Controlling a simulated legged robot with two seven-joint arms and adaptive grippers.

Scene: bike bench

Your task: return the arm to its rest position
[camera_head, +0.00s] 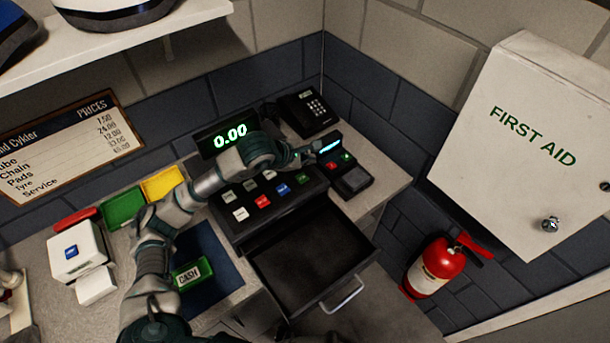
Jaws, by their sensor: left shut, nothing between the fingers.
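My left arm comes in from the bottom left and reaches across the cash register (268,200). My left gripper (312,150) is at the far end of the arm, shut and empty, just left of the card terminal (345,170). I cannot tell whether it touches the terminal. The register's display shows 0.00 (230,136) in green. Its drawer (310,262) stands open and looks empty. My right gripper is not in view.
A green CASH item (192,273) lies on a dark blue mat (222,262) beside my forearm. A black phone (307,110) stands behind the register. A white printer (76,250) is left. A first aid cabinet (530,145) and fire extinguisher (435,267) are at the right.

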